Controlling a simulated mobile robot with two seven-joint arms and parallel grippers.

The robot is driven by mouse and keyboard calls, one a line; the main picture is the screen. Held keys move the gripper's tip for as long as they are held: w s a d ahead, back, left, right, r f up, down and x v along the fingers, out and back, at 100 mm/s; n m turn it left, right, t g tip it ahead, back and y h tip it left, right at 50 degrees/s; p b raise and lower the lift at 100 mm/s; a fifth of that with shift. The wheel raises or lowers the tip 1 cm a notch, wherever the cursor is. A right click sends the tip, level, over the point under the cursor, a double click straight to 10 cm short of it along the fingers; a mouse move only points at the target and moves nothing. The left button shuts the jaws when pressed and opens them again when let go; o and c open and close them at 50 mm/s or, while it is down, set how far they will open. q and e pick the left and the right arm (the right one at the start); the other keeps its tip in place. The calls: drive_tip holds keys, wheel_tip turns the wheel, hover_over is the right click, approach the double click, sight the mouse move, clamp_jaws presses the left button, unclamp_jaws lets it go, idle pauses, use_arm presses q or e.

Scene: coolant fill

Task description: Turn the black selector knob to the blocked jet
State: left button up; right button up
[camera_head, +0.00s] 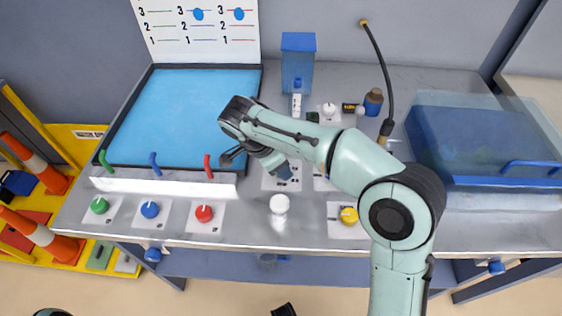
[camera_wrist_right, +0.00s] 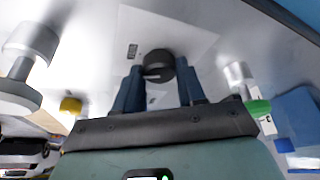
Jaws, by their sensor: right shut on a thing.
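The black selector knob (camera_wrist_right: 158,66) sits on a white plate in the wrist view, a pale mark on its near face. My right gripper's (camera_wrist_right: 159,92) two blue-grey fingers are shut on it. In the head view the right gripper (camera_head: 286,172) points down at the bench and hides the knob. Green (camera_head: 105,160), blue (camera_head: 154,164) and red (camera_head: 208,167) jets stand along the blue tank's (camera_head: 190,110) front edge. A dark part at the bottom edge of the head view may be my left gripper (camera_head: 284,310); its fingers are not clear.
Green (camera_head: 99,205), blue (camera_head: 150,209), red (camera_head: 204,213) and yellow (camera_head: 349,215) knobs line the bench front. A white post (camera_head: 279,204) stands near the gripper. The wall chart (camera_head: 195,30) shows two blue discs at row 3. A transparent blue bin (camera_head: 475,150) stands right.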

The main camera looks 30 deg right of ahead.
use_arm(q)
drive_tip(key=shift+s+r+p, duration=0.3)
drive_tip(key=shift+r+p, duration=0.5)
drive_tip(key=shift+p, duration=0.05)
use_arm(e)
drive_tip(key=m+g, duration=0.1)
drive_tip(key=m, duration=0.2)
drive_tip(key=shift+w+m, duration=0.1)
drive_tip(key=shift+m, duration=0.2)
use_arm(q)
drive_tip(key=shift+s, duration=0.1)
use_arm(e)
drive_tip(key=shift+g, duration=0.3)
drive_tip(key=o, duration=1.1)
drive_tip(key=shift+c, duration=0.2)
use_arm(q)
drive_tip(key=r+p, duration=0.3)
drive_tip(key=p, duration=0.1)
drive_tip(key=shift+s+r+g, duration=0.2)
drive_tip(key=shift+g, duration=0.2)
use_arm(e)
drive_tip(key=v, duration=1.3)
drive_tip(key=shift+r, duration=0.3)
drive_tip(key=shift+d, duration=0.1)
